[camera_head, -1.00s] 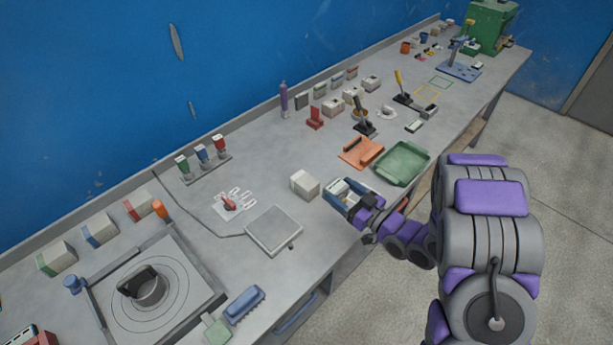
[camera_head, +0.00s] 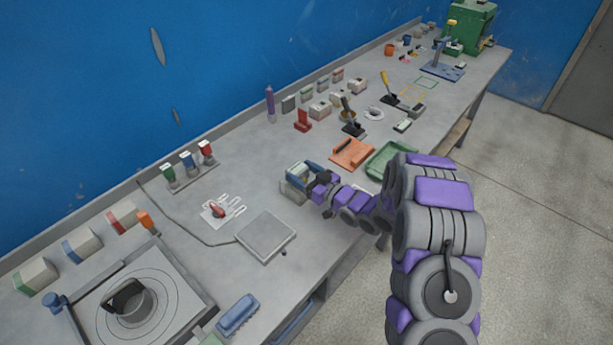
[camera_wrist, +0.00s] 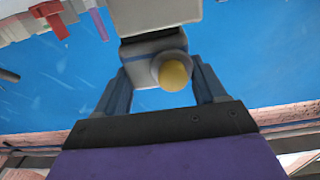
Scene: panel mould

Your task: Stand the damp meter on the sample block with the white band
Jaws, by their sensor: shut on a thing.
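My gripper (camera_head: 306,176) is over the middle of the bench, shut on the damp meter (camera_wrist: 150,46). In the wrist view the meter is a grey body with a round yellow end, between my two blue-grey fingers. A pale boxy shape adjoins it at the top edge; I cannot tell whether it is part of the meter. A pale sample block (camera_head: 290,193) stands just below and left of my gripper, partly hidden by it. Its band is not clear, nor whether the meter touches it. Other blocks have green (camera_head: 36,276), blue (camera_head: 81,245) and red (camera_head: 122,215) bands.
A grey square plate (camera_head: 266,237) lies left of my gripper, with a cable behind it. An orange tray (camera_head: 352,153) and a green tray (camera_head: 381,166) lie to the right, the green one partly behind my arm. Several small tools and blocks line the wall side.

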